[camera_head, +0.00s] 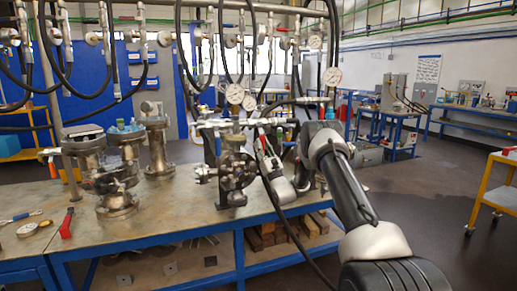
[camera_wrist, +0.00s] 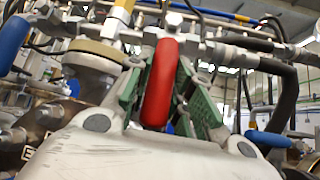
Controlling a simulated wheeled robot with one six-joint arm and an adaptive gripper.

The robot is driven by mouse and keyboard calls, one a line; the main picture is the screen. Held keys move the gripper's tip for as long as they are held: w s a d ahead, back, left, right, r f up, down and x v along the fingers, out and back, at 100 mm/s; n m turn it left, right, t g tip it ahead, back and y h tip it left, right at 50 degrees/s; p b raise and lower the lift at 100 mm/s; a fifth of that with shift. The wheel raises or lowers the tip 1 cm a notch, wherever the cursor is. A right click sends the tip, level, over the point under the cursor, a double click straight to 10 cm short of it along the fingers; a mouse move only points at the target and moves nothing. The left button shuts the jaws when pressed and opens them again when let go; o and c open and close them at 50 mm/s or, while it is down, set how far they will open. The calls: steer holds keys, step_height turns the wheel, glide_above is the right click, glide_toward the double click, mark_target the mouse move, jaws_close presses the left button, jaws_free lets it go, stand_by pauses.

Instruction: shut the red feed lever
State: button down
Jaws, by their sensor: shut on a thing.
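The red feed lever (camera_wrist: 160,85) stands upright in the middle of the wrist view, its lower end running down between the green-padded fingers. My gripper (camera_wrist: 164,72) is shut on it, with one pad on each side. The lever's far end meets metal pipework behind. In the head view my gripper (camera_head: 268,158) is at the right side of the flanged vessel assembly on the bench, and a small bit of red (camera_head: 264,143) shows there. The contact itself is too small to make out in the head view.
Blue levers stand at left (camera_wrist: 12,38) and lower right (camera_wrist: 268,138) of the wrist view. Flanged vessels (camera_head: 157,145) crowd the bench (camera_head: 160,210). Black hoses hang overhead and beside my arm.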

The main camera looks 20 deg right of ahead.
steer(key=shift+a+h, duration=0.15)
steer(key=shift+h, duration=0.15)
steer(key=c, duration=1.3)
jaws_free()
steer(key=shift+o, duration=0.2)
steer(key=v, duration=0.7)
steer(key=shift+s+f, duration=0.15)
steer(key=shift+f, duration=0.1)
